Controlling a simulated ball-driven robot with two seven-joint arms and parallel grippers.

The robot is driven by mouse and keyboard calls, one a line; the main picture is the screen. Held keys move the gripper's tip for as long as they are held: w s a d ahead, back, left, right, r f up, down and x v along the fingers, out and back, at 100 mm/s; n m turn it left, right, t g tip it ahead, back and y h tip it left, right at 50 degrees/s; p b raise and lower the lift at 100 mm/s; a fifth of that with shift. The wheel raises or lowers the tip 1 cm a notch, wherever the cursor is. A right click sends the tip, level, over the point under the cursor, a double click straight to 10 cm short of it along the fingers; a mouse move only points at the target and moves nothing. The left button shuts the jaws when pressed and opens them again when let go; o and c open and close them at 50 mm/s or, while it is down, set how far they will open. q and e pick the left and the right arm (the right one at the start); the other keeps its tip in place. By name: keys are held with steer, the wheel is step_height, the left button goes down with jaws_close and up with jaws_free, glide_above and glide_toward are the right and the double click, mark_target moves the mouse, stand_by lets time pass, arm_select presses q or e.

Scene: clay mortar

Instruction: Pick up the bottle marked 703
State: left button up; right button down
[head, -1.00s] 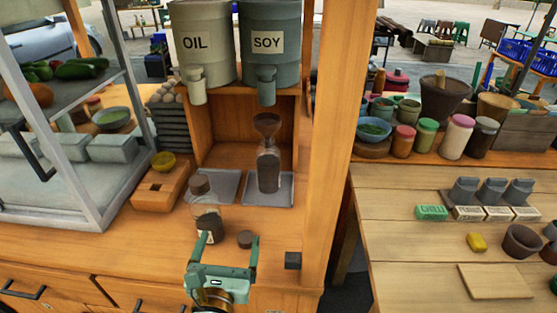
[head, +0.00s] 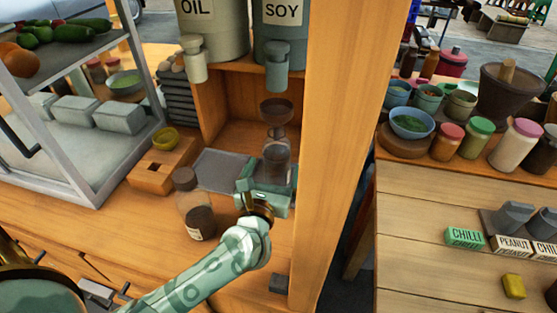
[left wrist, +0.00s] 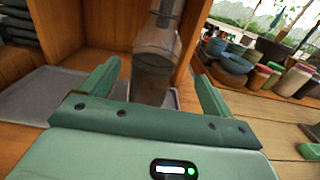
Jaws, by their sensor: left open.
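A clear bottle (head: 276,155) with dark contents and a funnel (head: 276,112) in its neck stands under the SOY tap. It also shows in the left wrist view (left wrist: 152,72), upright beyond and between the fingers. My left gripper (head: 267,182) is open in front of this bottle and hides its lower part; I cannot tell whether the fingers reach it. A second bottle (head: 195,205), with a dark cap and a small label, stands on the counter left of my gripper. I cannot read 703 on either bottle. My right gripper is not in view.
The OIL container (head: 212,30) and SOY container (head: 284,35) with taps hang above. A wooden post (head: 335,130) stands close right of my gripper. A metal tray (head: 215,170) lies left of it. A wooden box (head: 158,170) with a yellow bowl stands farther left.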

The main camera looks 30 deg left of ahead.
mark_target(276, 162)
arm_select(q)
steer(key=x, duration=0.3)
steer(key=shift+w+f, duration=0.1)
steer(key=shift+w, duration=0.05)
steer(key=x, duration=0.2)
steer(key=b+x, duration=0.1)
steer(key=x, duration=0.2)
steer(key=shift+a+f+b, duration=0.25)
steer(key=shift+a+b, duration=0.05)
steer(key=shift+a, duration=0.1)
steer(key=c, duration=1.3)
steer(key=shift+r, duration=0.15)
steer(key=shift+c, duration=0.5)
steer(key=shift+r, duration=0.1)
